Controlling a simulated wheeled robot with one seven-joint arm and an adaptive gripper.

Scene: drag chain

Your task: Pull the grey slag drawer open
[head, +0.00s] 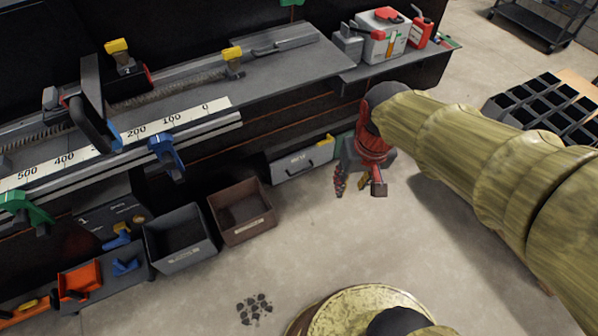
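The grey drawer (301,163) sits low under the bench, right of the brown bin. The front looks closed, roughly flush with the bench. My gripper (358,192) hangs just right of the drawer, pointing down. Its dark red fingers are spread with a gap between them, and nothing is visibly held. It appears apart from the drawer front, though depth is hard to judge. The arm hides the area behind it.
A grey bin (180,241) and a brown bin (241,212) stand on the floor left of the drawer. Dark lumps (254,308) lie on the floor. A black crate (545,108) stands at right. The floor before the drawer is clear.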

